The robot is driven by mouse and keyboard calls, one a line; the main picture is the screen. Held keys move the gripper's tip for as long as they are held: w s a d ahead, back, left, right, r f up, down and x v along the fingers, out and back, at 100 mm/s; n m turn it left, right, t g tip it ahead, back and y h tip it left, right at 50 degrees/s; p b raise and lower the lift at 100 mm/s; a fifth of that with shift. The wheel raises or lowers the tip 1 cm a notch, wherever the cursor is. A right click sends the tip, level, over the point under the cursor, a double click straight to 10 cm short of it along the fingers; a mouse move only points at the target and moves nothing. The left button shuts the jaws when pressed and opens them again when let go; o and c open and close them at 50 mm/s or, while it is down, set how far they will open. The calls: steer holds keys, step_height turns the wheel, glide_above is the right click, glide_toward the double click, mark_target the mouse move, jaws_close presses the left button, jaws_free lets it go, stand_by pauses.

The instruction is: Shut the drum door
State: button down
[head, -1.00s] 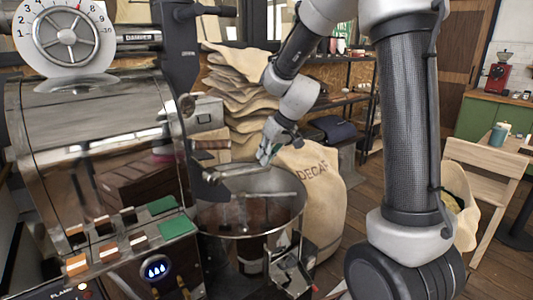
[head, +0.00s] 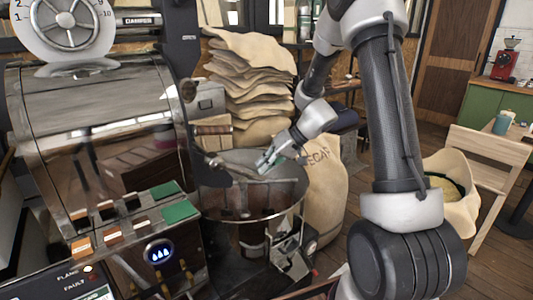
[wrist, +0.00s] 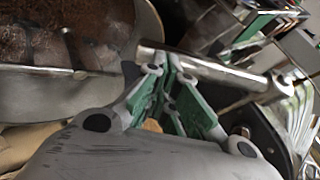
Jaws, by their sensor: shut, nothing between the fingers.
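The roaster drum (head: 110,135) is the big shiny metal cylinder at the left of the head view. A dark metal arm (head: 215,168) juts from its right end over the round cooling pan (head: 303,205). I cannot tell for sure how far the drum door stands open. My gripper (head: 264,163) is above the pan near that arm. In the wrist view my green-padded fingers (wrist: 172,72) are shut and empty, beside a round metal bar (wrist: 215,74) that crosses just beyond them. I cannot tell whether they touch it.
The pan's inside (wrist: 40,40) is brown in the wrist view. Stacked sacks (head: 250,85) and a DECAF sack (head: 325,195) stand behind the pan. An open sack (head: 458,205) and a wooden chair (head: 490,150) are at the right. Floor shows between them.

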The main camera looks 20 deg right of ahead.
steer(key=s+a+f+m+y, duration=0.3)
steer(key=a+f+y, duration=0.5)
steer(key=a+f, duration=0.3)
steer(key=shift+s+a+g, duration=0.25)
steer(key=shift+s+g, duration=0.15)
steer(key=shift+d, duration=0.1)
stand_by(0.3)
